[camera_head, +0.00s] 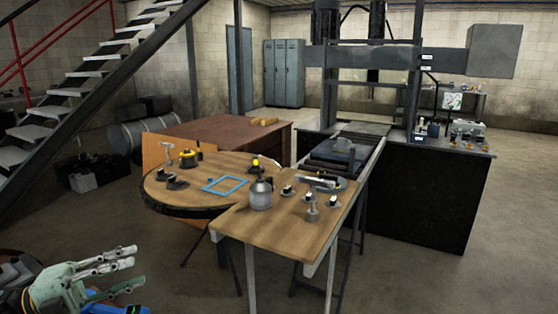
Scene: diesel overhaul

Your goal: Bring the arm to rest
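My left gripper (137,268) is at the lower left of the head view, with its pale green fingers pointing right. The fingers are spread apart, with nothing visible between them. It is in front of and left of the tables, apart from them. My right gripper is not in view.
A round wooden table (150,190) holds a blue frame (224,184) and small parts. A rectangular table (285,235) beside it carries a grey bottle-like item (260,193) and metal parts. A dark press bench (425,200) stands behind right. Stairs (75,85) rise left. Floor at right is clear.

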